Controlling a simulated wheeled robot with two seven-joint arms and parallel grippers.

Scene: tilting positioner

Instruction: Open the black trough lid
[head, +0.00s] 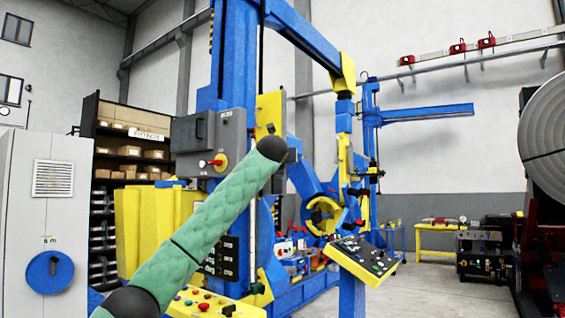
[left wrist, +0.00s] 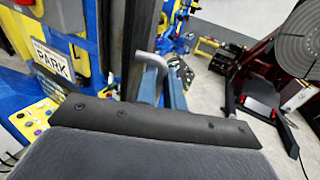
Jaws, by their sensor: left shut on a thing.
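My left arm, in a green quilted sleeve, reaches up from the bottom in the head view. The black joint at its far end is in front of the blue machine, and its hand is hidden there. In the left wrist view my grey hand body and black screwed rail fill the bottom. My left gripper (left wrist: 164,88) is close together at the rail's middle, shut on a pale grey bent handle (left wrist: 150,58). A dark upright strip is just left of the handle; I cannot tell whether it is part of the black trough lid. My right gripper is out of view.
A blue and yellow machine frame (head: 235,60) stands ahead, with a grey switch box (head: 208,140). A control panel (head: 366,256) stands right of my arm. A PARK sign (left wrist: 52,61) is at left in the wrist view. Grey floor (head: 440,292) is free at right.

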